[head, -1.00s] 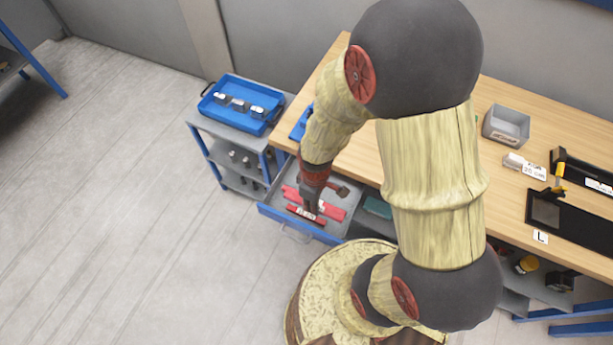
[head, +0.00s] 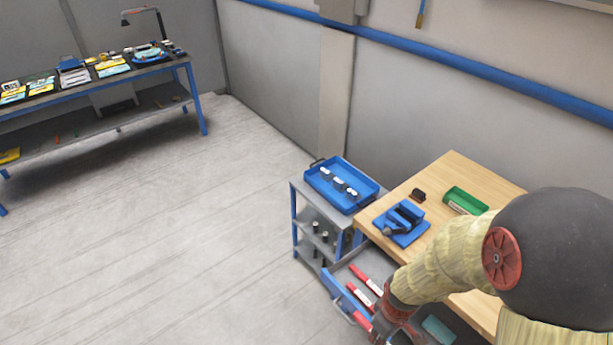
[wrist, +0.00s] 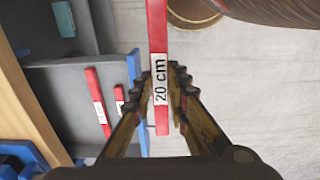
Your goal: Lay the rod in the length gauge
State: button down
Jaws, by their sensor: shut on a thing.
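A red rod with a white "20 cm" label (wrist: 157,35) is between the fingertips of my gripper (wrist: 163,90) in the wrist view. The gripper is shut on it at the label, and the rod runs across the fingers, upright in the picture. In the head view my gripper (head: 388,334) is at the lower edge, near the front of the open drawer, with its fingertips hard to make out.
A blue vise (head: 402,222) and a green tray (head: 465,201) stand on the wooden bench. A cart with a blue tray (head: 342,185) stands beside it. Floor on the left is clear.

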jog(key=shift+s+r, duration=0.1)
jog(key=shift+s, duration=0.45)
jog(key=shift+s+m, duration=0.1)
jog(key=shift+m, duration=0.4)
jog(key=w+f+m+b, duration=0.2)
jog(key=w+m+b, duration=0.1)
jog(key=w, duration=0.7)
jog(key=w+a+f+m+b, duration=0.1)
jog(key=w+f+m+b, duration=0.1)
jog(key=w, duration=0.9)
jog(key=shift+w+a+m+b, duration=0.15)
jog(key=shift+w+m+b, duration=0.15)
jog(key=shift+m+b, duration=0.6)
